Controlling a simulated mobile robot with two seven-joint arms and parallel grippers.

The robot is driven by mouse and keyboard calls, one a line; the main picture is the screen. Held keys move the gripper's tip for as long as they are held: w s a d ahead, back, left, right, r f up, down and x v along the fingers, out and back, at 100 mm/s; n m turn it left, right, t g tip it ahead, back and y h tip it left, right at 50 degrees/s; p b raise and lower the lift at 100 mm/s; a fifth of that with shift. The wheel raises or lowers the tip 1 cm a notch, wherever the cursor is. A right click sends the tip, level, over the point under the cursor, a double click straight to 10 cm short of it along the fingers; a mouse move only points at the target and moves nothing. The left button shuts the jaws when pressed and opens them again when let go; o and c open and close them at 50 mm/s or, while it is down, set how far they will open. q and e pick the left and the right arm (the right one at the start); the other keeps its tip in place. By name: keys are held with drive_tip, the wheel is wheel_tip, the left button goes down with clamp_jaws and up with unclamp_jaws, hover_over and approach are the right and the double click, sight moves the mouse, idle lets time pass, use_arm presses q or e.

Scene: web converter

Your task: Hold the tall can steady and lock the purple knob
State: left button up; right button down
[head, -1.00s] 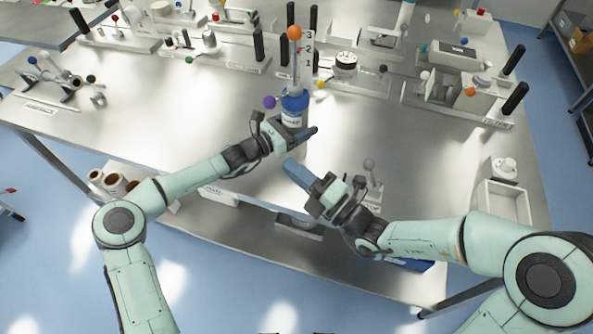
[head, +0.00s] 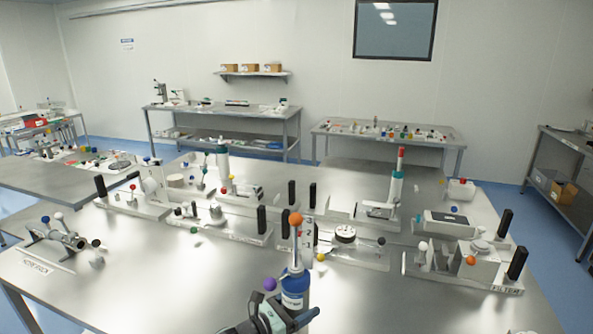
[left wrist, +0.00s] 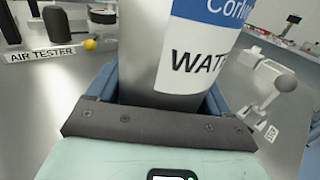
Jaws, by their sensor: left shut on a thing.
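The tall can (head: 293,292), blue with a white label, stands upright near the front of the table at the lower middle of the head view. The purple knob (head: 270,284) is at its left side, and an orange ball (head: 295,219) is above it. My left gripper (head: 288,319) is at the can's lower part, partly cut off by the bottom edge. In the left wrist view, the can (left wrist: 180,50), a silver cylinder with a partly visible "WAT" label, fills the space between the blue fingers, which are shut on it. My right gripper is out of view.
A white device with an orange knob (head: 470,260) stands at the right.

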use_arm(q)
drive_tip(key=shift+f, duration=0.3)
drive_tip(key=o, duration=1.3)
drive_tip(key=shift+c, duration=0.2)
drive_tip(key=shift+o, duration=0.7)
drive_tip(key=shift+r, duration=0.25)
drive_tip(key=v, duration=1.2)
drive_tip(key=shift+f, duration=0.1)
